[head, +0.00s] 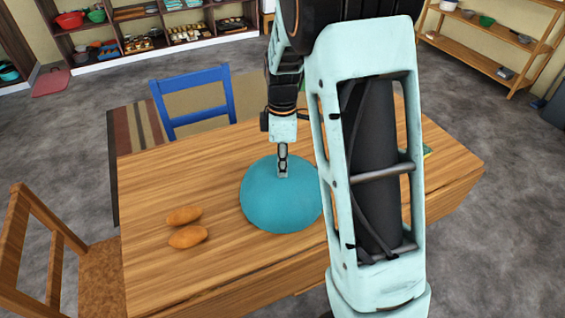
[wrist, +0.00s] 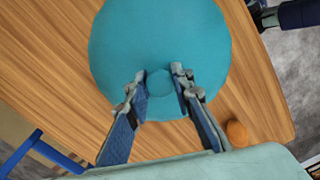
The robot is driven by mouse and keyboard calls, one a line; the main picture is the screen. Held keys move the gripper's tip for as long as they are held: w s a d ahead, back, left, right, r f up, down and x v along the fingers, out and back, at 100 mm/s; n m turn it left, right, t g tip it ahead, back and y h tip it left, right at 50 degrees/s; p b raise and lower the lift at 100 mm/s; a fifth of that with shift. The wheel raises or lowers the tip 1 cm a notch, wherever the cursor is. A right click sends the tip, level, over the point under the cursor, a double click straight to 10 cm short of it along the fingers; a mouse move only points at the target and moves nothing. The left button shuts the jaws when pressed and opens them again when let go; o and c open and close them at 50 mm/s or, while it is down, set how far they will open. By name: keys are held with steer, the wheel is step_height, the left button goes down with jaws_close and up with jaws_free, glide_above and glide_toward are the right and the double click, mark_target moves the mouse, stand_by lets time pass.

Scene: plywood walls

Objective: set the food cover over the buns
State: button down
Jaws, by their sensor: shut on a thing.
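The food cover (head: 275,205) is a teal dome near the middle of the wooden table; it also fills the upper middle of the wrist view (wrist: 160,40). My gripper (head: 282,172) is shut on the small knob at its top, with both fingers (wrist: 163,80) around the knob in the wrist view. I cannot tell whether its rim touches the table. Two brown buns lie bare on the table to its left in the head view: one (head: 184,216) behind, one (head: 188,237) in front. One bun (wrist: 237,133) shows right of my fingers in the wrist view.
A blue chair (head: 195,95) stands at the table's far side, a wooden chair (head: 60,250) at its left. The table's left part (head: 150,180) is clear around the buns. A small yellow-green thing (head: 427,151) lies at the right, partly behind my arm. Shelves line the walls.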

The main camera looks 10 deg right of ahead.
steer(key=shift+f, duration=0.45)
steer(key=c, duration=1.6)
jaws_free()
step_height(320, 180, up, 12)
steer(key=shift+w, duration=0.1)
